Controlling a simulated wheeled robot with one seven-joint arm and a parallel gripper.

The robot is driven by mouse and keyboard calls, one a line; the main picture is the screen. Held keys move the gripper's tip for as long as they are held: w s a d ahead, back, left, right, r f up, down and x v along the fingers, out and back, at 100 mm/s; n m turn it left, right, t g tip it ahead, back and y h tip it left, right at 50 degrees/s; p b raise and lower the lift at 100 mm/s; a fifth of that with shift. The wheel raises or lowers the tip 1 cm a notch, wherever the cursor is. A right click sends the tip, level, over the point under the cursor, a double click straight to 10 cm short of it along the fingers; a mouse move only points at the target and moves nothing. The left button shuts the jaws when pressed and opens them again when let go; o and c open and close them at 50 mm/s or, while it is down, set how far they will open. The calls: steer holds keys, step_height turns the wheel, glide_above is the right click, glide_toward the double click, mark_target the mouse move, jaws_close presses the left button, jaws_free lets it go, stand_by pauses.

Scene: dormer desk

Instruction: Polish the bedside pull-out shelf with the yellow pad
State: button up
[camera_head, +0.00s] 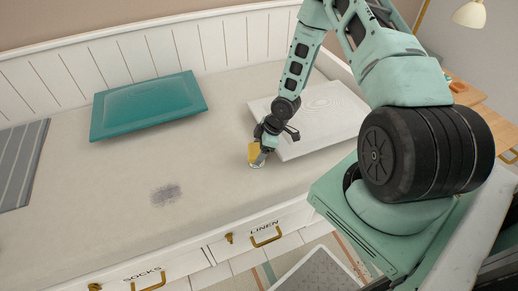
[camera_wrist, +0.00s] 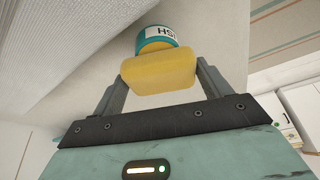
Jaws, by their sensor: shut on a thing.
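My gripper (camera_head: 262,146) is shut on the yellow pad (camera_head: 254,153), low over the pale bed top near its front edge. In the wrist view, the pad (camera_wrist: 158,72) sits between both fingers. A teal and white labelled tin (camera_wrist: 157,38) shows just beyond the pad, partly hidden by it; I cannot tell whether they touch. In the head view only a small part of the tin (camera_head: 257,164) shows under the pad. A dark grey smudge (camera_head: 166,194) marks the pale top to the left. I cannot clearly identify the pull-out shelf.
A teal cushion (camera_head: 150,105) lies at the back left and a white panel-like cushion (camera_head: 318,117) right of my gripper. A grey striped cloth (camera_head: 20,165) lies far left. Drawers labelled SOCKS (camera_head: 143,274) and LINEN (camera_head: 265,229) line the front. The top around the smudge is clear.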

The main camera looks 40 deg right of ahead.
mark_target(259, 150)
steer(key=shift+r+p, duration=2.3)
steer(key=shift+r, duration=0.6)
